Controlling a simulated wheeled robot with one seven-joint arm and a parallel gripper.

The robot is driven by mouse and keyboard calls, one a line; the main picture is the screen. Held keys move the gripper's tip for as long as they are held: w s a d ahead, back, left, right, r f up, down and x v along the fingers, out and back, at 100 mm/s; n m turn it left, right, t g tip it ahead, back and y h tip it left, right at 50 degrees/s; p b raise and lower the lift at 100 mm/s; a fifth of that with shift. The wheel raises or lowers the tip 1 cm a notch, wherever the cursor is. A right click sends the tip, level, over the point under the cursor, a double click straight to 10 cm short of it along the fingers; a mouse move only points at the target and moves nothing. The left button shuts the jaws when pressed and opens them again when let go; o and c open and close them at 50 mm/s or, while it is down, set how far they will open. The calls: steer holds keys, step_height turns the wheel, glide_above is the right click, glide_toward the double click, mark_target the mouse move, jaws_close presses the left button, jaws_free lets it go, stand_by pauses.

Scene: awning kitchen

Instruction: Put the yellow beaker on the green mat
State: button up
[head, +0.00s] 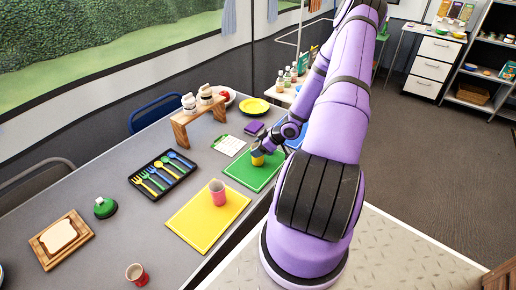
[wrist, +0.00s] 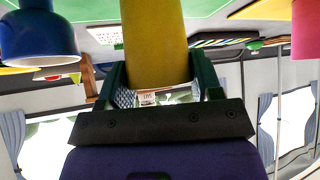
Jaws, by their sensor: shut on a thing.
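The yellow beaker (head: 257,159) is held in my gripper (head: 262,149), over the far part of the green mat (head: 240,173). In the wrist view, the yellow beaker (wrist: 155,40) stands between the two fingers of my gripper (wrist: 160,82), which are shut on it. The green mat shows along the top of that inverted view (wrist: 95,8). I cannot tell whether the beaker's base touches the mat. My fingers partly hide the beaker in the head view.
A pink cup (head: 217,192) stands on the yellow mat (head: 200,222), nearer than the green one. A blue cup (wrist: 40,35) shows in the wrist view. A blue mat (head: 297,134) is partly behind my arm. A cutlery tray (head: 148,188) and a wooden stand (head: 181,134) lie left.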

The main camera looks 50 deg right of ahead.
steer(key=shift+f, duration=0.15)
steer(key=o, duration=0.9)
